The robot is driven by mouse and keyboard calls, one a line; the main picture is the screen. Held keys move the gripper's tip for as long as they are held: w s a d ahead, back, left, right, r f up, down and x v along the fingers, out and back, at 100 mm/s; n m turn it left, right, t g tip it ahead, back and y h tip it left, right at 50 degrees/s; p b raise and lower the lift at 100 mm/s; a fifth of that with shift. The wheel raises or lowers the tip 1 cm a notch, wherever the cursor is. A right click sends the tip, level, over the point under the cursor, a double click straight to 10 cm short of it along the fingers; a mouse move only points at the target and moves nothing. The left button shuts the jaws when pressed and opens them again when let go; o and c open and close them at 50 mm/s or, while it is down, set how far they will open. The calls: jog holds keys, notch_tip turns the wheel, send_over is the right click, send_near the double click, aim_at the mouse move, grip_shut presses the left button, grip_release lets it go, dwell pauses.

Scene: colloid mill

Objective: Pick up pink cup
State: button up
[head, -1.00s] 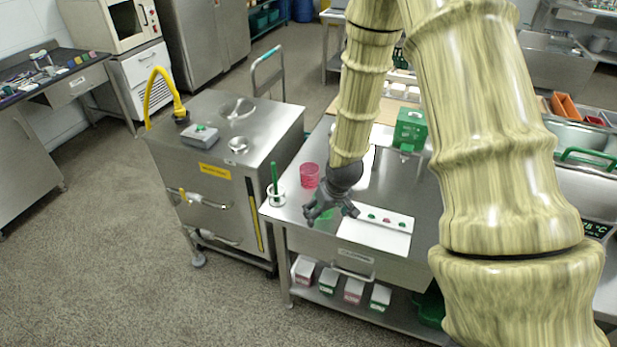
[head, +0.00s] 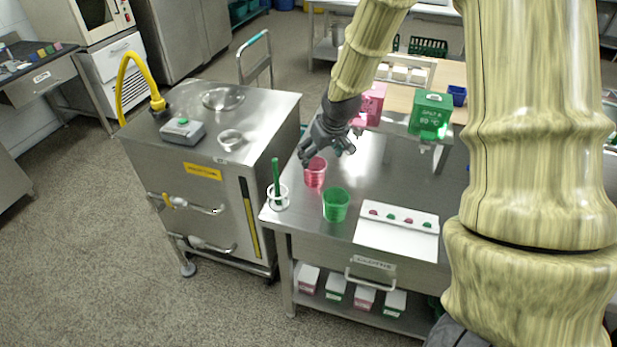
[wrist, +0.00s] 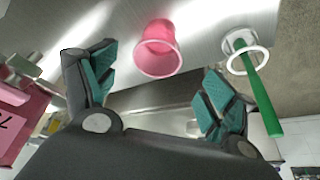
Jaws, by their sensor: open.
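The pink cup (head: 315,174) stands upright on the steel table (head: 300,215), toward its left side. In the wrist view the pink cup (wrist: 157,50) shows ahead of my fingers, in line with the gap between them. My gripper (head: 326,152) is open and empty, just above and behind the cup in the head view. In the wrist view the teal-padded fingers of my gripper (wrist: 155,88) are spread apart. I cannot tell whether a finger touches the cup.
A green cup (head: 336,205) stands close in front. A green stick in a white ring holder (head: 278,198) stands at the left edge. A white board (head: 397,238) with small colored pieces lies right. Green (head: 432,112) and pink (head: 374,101) boxes stand behind.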

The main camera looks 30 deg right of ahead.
aim_at(315, 163)
jog(key=shift+x, duration=3.25)
jog(key=shift+w+p+x, duration=0.15)
jog(key=shift+p+x, duration=0.35)
jog(key=shift+x, duration=0.8)
jog(key=shift+w+p+x, duration=0.2)
jog(key=shift+p+x, duration=0.25)
jog(key=shift+x, duration=0.9)
jog(key=shift+d+r, duration=0.15)
jog(key=c, duration=1.1)
